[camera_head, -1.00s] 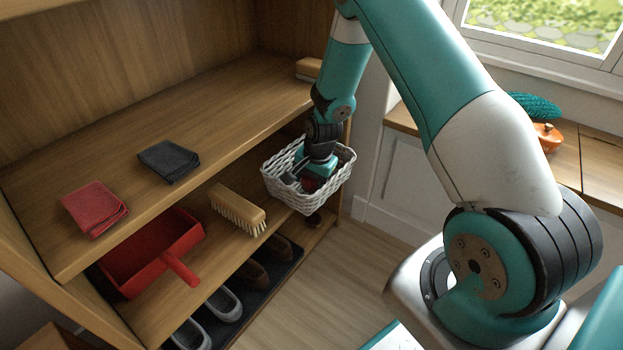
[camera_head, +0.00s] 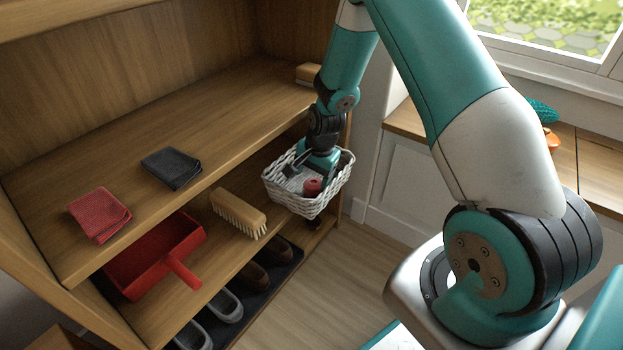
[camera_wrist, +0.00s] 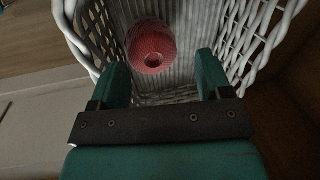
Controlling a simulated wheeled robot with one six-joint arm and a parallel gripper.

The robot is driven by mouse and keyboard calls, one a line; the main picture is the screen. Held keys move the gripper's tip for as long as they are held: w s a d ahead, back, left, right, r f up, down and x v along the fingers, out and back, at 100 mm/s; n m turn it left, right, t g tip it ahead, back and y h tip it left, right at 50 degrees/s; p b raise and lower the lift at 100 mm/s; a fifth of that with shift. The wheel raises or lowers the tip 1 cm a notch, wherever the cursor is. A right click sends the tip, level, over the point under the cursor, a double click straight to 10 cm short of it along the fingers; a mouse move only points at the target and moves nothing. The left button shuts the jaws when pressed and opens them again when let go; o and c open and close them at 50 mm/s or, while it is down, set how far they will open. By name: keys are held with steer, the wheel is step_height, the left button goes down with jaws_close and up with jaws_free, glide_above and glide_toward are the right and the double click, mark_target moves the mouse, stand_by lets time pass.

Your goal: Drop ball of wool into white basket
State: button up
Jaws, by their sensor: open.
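The white wicker basket (camera_head: 313,205) stands at the right end of the middle shelf. The ball of wool (camera_head: 313,187), red, lies inside it; in the wrist view the red ball (camera_wrist: 151,48) rests on the basket's ribbed floor, apart from the fingers. My gripper (camera_wrist: 158,75) is open and empty, its two teal fingers reaching into the basket on either side of free space just short of the ball. In the head view, my wrist partly hides the back of the basket.
A scrub brush (camera_head: 238,212) and red dustpan (camera_head: 155,257) lie left of the basket. A dark cloth (camera_head: 171,168) and red cloth (camera_head: 99,214) lie on the shelf above. Shoes (camera_head: 224,303) stand below. The shelf upright is close behind the basket.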

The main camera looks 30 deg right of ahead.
mark_target(316, 184)
steer(key=r, duration=0.2)
steer(key=r+p, duration=0.1)
steer(key=r, duration=0.1)
steer(key=shift+s+d, duration=0.15)
steer(key=shift+s, duration=0.2)
